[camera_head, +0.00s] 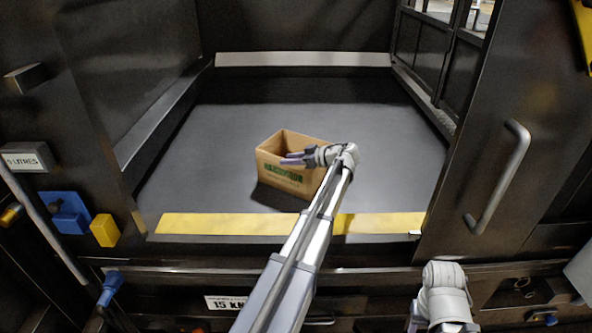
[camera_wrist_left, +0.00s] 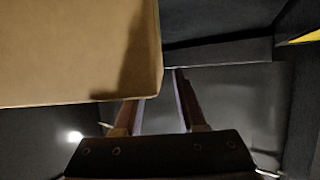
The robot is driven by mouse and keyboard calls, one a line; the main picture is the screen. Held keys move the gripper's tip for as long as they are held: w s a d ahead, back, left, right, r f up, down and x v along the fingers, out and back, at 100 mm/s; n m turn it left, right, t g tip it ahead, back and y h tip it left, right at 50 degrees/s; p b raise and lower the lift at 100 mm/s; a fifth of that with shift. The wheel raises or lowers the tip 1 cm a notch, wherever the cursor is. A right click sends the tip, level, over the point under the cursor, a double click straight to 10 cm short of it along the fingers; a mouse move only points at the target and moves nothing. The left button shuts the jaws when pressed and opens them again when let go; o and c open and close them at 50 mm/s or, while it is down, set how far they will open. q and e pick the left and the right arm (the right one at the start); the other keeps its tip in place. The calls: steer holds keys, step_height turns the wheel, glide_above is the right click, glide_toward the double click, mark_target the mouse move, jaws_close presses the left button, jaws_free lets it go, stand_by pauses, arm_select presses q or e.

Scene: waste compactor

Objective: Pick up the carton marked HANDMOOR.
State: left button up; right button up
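An open-topped brown cardboard carton (camera_head: 267,168) with a green printed mark stands on the grey chamber floor. I cannot read the mark clearly. My left gripper (camera_head: 292,159) is at the carton's top in the head view, overlapping its right part. In the left wrist view a cardboard face of the carton (camera_wrist_left: 75,50) fills the upper left. There the left gripper's fingers (camera_wrist_left: 158,105) are spread apart, and the carton hides the left fingertip. I cannot tell whether they touch it. My right wrist (camera_head: 443,290) shows at the lower right; its fingers are not clear.
The chamber (camera_head: 400,130) has dark walls on both sides and a pale strip along the back. A yellow-striped sill (camera_head: 220,224) crosses its front. A door with a grey handle (camera_head: 500,178) stands to the right. Floor around the carton is clear.

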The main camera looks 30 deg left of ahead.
arm_select(q)
steer(key=x, duration=0.3)
steer(key=shift+b, duration=0.4)
steer(key=shift+s+d, duration=0.1)
jaws_close()
stand_by(0.9)
